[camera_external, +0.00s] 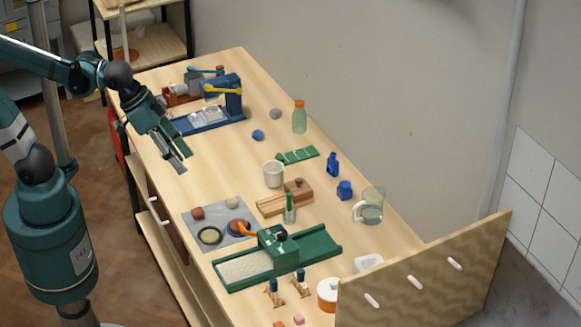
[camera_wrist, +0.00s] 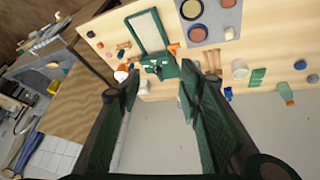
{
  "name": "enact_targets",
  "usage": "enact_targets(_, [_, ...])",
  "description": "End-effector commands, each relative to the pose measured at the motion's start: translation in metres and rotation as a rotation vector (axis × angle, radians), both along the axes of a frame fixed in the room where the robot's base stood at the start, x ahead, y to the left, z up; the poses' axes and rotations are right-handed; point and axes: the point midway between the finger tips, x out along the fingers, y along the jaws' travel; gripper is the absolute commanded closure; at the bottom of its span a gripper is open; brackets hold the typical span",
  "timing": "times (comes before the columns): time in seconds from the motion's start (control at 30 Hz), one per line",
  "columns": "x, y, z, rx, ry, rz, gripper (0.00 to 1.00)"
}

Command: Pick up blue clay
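The blue clay (camera_external: 258,135) is a small rounded lump on the wooden table, left of a green bottle with an orange cap. In the wrist view the blue clay (camera_wrist: 300,64) is near the right edge, beside a grey lump (camera_wrist: 312,78). My gripper (camera_external: 181,160) is above the table's left part, left of the clay and well apart from it. In the wrist view my gripper (camera_wrist: 158,82) has its two dark green fingers spread, with nothing held between them.
The grey lump (camera_external: 275,113) and the bottle (camera_external: 299,117) stand close to the clay. A blue machine (camera_external: 232,100) is to its left. A white cup (camera_external: 273,174) and green tiles (camera_external: 297,156) are nearer the camera. A wall runs behind the table.

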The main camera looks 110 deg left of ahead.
Motion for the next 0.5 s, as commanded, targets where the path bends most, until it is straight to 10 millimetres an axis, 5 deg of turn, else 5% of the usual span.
enact_targets(0.5, [0.052,0.105,-0.008,-0.113,0.055,0.326,0.64])
